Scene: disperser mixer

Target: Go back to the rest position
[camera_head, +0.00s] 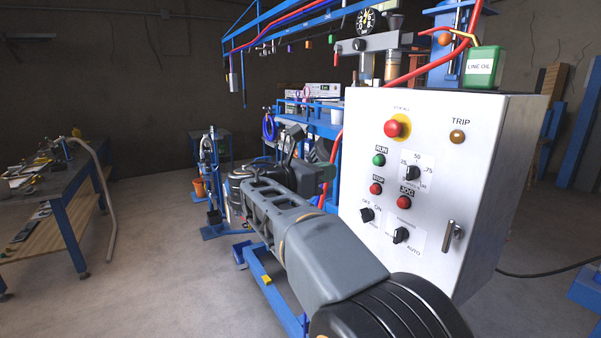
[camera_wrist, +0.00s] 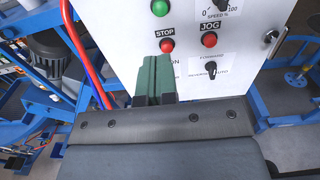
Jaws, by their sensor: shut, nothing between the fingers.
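My gripper (camera_wrist: 153,78) shows in the wrist view with its green fingers shut together and nothing between them. The fingers overlap the lower left of the white control box (camera_wrist: 242,68) in that view; I cannot tell the gap. In the head view my arm reaches from the bottom up to the left of the control box (camera_head: 356,150), with the gripper end (camera_head: 327,173) partly hidden. The red STOP button (camera_wrist: 167,46) shows just above the fingertips, with the red JOG button (camera_wrist: 209,40) to its right. The red emergency stop (camera_head: 393,129) sits high on the box face.
A workbench (camera_head: 66,190) stands at the left with open floor (camera_head: 150,245) beside it. A blue frame (camera_head: 262,280) lies under my arm. A green LINE OIL can (camera_head: 483,68) stands on the control box. A red hose (camera_wrist: 85,55) runs left of the fingers.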

